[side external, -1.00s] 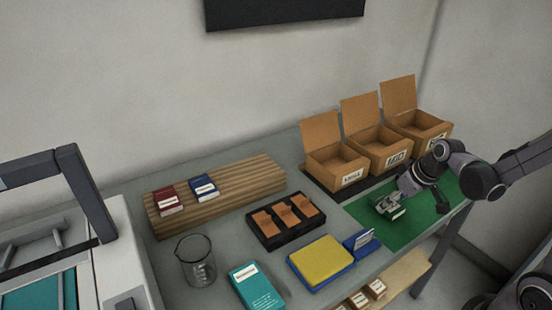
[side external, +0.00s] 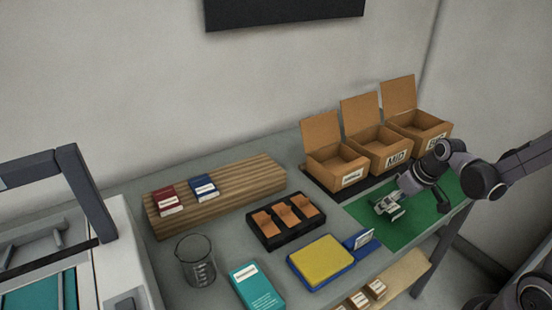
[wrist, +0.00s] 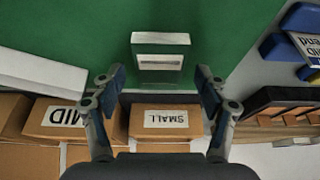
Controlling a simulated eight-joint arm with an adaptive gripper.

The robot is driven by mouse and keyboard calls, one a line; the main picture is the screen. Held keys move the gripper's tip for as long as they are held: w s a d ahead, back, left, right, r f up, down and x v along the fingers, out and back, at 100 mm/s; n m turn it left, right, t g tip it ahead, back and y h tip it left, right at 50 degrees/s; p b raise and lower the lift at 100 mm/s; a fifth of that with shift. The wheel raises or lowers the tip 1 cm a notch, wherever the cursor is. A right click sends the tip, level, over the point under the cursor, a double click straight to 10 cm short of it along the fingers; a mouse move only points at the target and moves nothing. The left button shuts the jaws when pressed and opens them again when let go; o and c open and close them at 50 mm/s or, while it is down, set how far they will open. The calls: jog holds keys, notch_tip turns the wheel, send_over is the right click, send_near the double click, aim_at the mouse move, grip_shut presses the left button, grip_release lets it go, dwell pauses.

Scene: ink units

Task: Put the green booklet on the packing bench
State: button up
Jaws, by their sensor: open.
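The green booklet (wrist: 158,63), a small block with a white edge and a white label, lies on the green mat (wrist: 75,30) in the wrist view. In the side view the mat (side external: 412,234) covers the right end of the bench. My gripper (wrist: 160,82) is open and empty, its fingers apart on either side of the view. The booklet shows beyond the fingertips, roughly centred between them, with no visible contact. In the side view my gripper (side external: 389,206) is low over the mat, and the booklet there is hard to tell from the fingers.
Open cardboard boxes, one marked small (side external: 338,172) and one marked MID (side external: 390,155), stand behind the mat. A blue stand (side external: 361,244), a yellow-topped blue pad (side external: 322,260) and a black tray (side external: 285,240) are to its left. A teal box (side external: 257,287) and beaker (side external: 196,262) lie farther left.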

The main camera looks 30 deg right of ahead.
jog(key=v, duration=1.1)
jog(key=s+a+r+t, duration=0.1)
jog(key=a+r+t, duration=0.1)
jog(key=a, duration=0.9)
jog(key=shift+t, duration=0.3)
